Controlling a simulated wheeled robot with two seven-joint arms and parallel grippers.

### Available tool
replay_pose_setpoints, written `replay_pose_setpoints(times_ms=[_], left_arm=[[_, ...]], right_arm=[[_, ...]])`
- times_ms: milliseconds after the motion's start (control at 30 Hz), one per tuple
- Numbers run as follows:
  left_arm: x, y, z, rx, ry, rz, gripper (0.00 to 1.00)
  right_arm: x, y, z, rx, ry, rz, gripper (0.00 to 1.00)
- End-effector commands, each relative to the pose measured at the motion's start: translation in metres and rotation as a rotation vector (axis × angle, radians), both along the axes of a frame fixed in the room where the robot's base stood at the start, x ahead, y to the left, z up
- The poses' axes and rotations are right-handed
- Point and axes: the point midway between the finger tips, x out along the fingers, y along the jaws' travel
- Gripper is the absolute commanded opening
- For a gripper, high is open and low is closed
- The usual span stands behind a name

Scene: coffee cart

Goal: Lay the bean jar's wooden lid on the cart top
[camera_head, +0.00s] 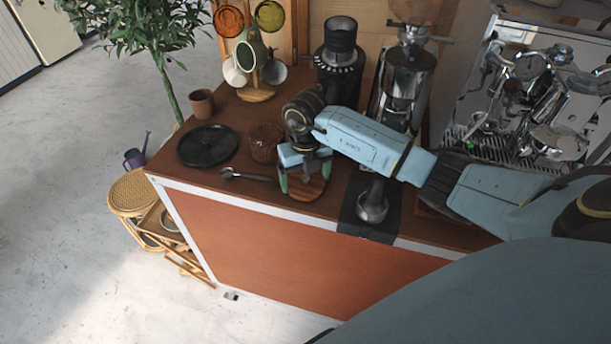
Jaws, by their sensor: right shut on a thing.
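The round wooden lid (306,191) is low over the front part of the brown cart top (225,112), or resting on it; I cannot tell whether it touches. My right gripper (302,187) points down and is shut on the lid, with a finger on either side of it. The bean jar (265,143), brown with beans, stands just behind and left of the gripper. My right arm comes in from the right and hides part of the cart top behind the lid. My left gripper is not in view.
A black round tray (207,146) and a dark-handled tool (246,176) lie to the left. A brown cup (202,104), a mug tree (257,93) and grinders (341,55) stand behind. A metal tamper (372,207) on a black mat (356,221) is to the right.

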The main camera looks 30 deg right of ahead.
Motion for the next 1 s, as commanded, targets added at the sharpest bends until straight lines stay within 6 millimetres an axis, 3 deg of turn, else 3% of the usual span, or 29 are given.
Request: replay_pose_setpoints(times_ms=[100,133,233,567,1000], left_arm=[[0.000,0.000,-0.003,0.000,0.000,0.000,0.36],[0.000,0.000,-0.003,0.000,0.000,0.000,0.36],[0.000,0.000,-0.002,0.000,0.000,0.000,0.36],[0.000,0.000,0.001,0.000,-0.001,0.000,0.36],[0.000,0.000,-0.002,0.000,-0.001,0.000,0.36]], right_arm=[[0.000,0.000,-0.003,0.000,0.000,0.000,0.65],[0.000,0.000,-0.004,0.000,0.000,0.000,0.88],[0.000,0.000,-0.003,0.000,0.000,0.000,1.00],[0.000,0.000,0.004,0.000,-0.001,0.000,1.00],[0.001,-0.001,0.090,-0.001,-0.004,0.000,1.00]])
